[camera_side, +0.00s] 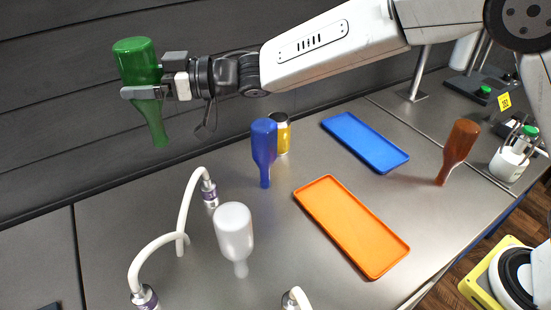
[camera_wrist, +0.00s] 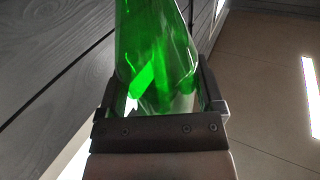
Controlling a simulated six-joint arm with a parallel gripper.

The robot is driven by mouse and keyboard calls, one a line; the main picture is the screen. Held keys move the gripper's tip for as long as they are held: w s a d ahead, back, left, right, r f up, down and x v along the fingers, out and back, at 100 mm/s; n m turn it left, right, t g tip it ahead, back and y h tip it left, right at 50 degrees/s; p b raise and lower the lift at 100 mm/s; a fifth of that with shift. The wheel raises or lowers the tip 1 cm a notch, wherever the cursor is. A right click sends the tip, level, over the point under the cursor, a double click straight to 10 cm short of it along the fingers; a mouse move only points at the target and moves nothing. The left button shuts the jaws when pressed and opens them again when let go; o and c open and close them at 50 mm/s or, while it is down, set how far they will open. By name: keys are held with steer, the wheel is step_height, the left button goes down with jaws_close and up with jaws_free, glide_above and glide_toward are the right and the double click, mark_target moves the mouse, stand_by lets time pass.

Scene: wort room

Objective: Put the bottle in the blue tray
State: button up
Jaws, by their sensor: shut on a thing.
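A green bottle (camera_side: 136,62) is held neck down by my gripper (camera_side: 158,92), high above the counter at the upper left of the side view. The bottle is slightly tilted. In the wrist view the green bottle (camera_wrist: 155,50) sits between the two fingers of my gripper (camera_wrist: 160,100), which are shut on it. The blue tray (camera_side: 365,142) lies flat and empty at the back right of the counter, well to the right of and below the gripper. The tray does not show in the wrist view.
Upside-down blue (camera_side: 264,150), white (camera_side: 234,232) and brown (camera_side: 459,150) bottles stand on the counter. A yellow can (camera_side: 282,134) is behind the blue one. An empty orange tray (camera_side: 350,225) lies in front of the blue tray. White curved hoses (camera_side: 185,215) rise at front left. A dark wall is behind.

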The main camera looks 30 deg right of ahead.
steer(key=w+d+r+m+t+h, duration=0.1)
steer(key=w+d+m+t+h, duration=0.25)
steer(key=d, duration=0.75)
steer(key=w+d+r+m+t+h, duration=0.1)
steer(key=w+d+m+t+h, duration=0.25)
steer(key=d, duration=0.65)
steer(key=s+d+f+m+h, duration=0.1)
steer(key=s+d+m+h, duration=0.3)
steer(key=d, duration=0.7)
steer(key=s+d+f+m+t+h, duration=0.1)
steer(key=d+m+h, duration=0.2)
steer(key=d+h, duration=0.6)
steer(key=s+d+f+m+h, duration=0.1)
steer(key=s+d+m+h, duration=0.2)
steer(key=d, duration=1.1)
step_height(320, 180, down, 17)
steer(key=shift+r+m+h, duration=0.15)
steer(key=shift+m+h, duration=0.15)
steer(key=shift+a+f, duration=0.1)
steer(key=shift+f, duration=1.85)
